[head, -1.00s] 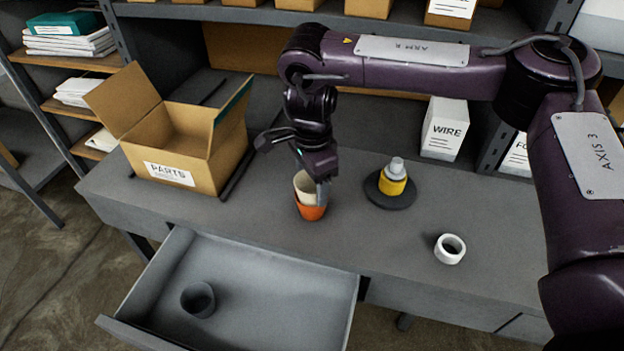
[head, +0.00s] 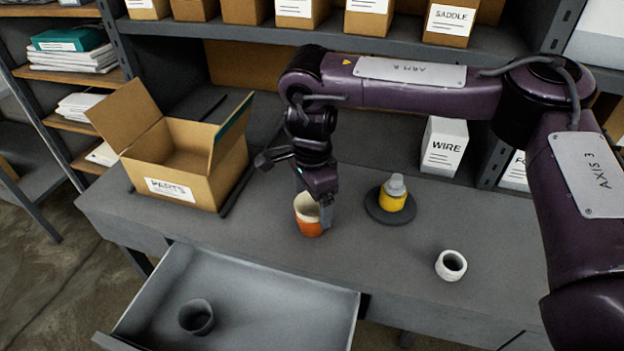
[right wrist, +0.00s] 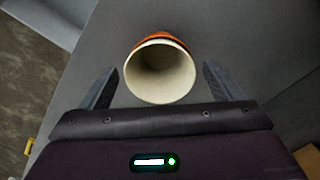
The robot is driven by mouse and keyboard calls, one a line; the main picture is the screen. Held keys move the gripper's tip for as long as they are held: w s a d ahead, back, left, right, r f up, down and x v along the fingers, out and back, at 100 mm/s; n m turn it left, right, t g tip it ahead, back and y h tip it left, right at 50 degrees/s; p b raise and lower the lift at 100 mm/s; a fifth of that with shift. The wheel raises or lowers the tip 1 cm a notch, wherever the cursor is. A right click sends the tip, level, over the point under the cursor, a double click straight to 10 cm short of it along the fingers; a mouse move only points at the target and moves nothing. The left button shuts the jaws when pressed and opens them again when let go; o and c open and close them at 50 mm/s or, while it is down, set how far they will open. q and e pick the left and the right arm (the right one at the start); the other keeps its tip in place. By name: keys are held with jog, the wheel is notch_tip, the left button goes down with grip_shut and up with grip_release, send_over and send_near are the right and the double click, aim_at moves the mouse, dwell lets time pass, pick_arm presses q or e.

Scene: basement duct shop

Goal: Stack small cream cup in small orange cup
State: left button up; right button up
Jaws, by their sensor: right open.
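The small cream cup (head: 306,206) sits inside the small orange cup (head: 311,228) on the grey workbench, with its cream rim above the orange. In the right wrist view the cream cup (right wrist: 160,76) shows its open mouth, and a strip of the orange cup (right wrist: 160,37) shows behind its rim. My right gripper (head: 318,208) is open, with its fingers on either side of the cream cup and gaps showing in the right wrist view. My left gripper is not in view.
An open parts box (head: 181,168) stands at the left of the bench. A yellow bottle (head: 392,200) on a dark round base and a white ring-shaped piece (head: 451,265) are at the right. An open drawer (head: 255,300) below holds a dark grey cup (head: 196,317).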

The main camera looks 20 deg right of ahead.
notch_tip(320, 180, up, 12)
jog(key=shift+r+p, duration=0.25)
jog(key=shift+p, duration=0.2)
